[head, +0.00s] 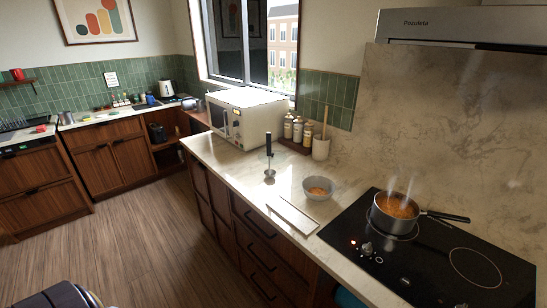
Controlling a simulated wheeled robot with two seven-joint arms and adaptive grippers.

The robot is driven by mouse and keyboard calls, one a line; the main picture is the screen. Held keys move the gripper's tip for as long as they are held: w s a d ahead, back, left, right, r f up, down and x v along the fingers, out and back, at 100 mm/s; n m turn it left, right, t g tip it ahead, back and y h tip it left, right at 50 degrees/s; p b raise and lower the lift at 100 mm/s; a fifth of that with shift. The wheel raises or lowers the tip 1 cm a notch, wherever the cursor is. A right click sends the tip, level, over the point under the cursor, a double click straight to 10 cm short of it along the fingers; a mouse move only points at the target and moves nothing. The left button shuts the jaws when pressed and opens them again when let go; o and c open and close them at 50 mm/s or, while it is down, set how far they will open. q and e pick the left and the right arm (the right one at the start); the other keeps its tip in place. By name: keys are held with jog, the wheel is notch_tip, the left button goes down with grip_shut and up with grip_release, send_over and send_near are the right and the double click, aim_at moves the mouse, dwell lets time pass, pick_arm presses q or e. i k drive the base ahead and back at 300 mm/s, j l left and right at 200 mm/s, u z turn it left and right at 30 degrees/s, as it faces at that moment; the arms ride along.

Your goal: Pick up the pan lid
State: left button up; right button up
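I cannot make out a pan lid for certain in the head view. A steel pan (392,217) stands uncovered on the black cooktop (345,233), with orange food in it and steam rising. Its dark handle points right. On the counter left of the bowl, an upright tool with a black handle (269,144) ends in a small shiny metal base; I cannot tell exactly what it is. Neither gripper shows in the view. Only a dark rounded part, likely mine, shows at the bottom left edge.
A grey bowl (318,193) of orange food and a pale flat board (292,214) lie on the marble counter (225,158). A white microwave (245,117), several jars (298,131) and a utensil crock (321,149) stand behind. The wooden floor (130,240) at left is clear.

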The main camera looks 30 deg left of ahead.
aim_at(277, 157)
jog(key=i+j+z, duration=0.2)
jog(key=j, duration=0.4)
jog(key=j+z, duration=0.15)
jog(key=j, duration=0.45)
jog(key=j+z, duration=0.2)
jog(key=j, duration=0.4)
jog(key=j+z, duration=0.15)
jog(key=j, duration=0.45)
jog(key=k+j+z, duration=0.2)
jog(key=j, duration=0.4)
jog(key=j+z, duration=0.15)
jog(key=j, duration=0.5)
jog(key=k+j+z, duration=0.2)
jog(key=j, duration=0.35)
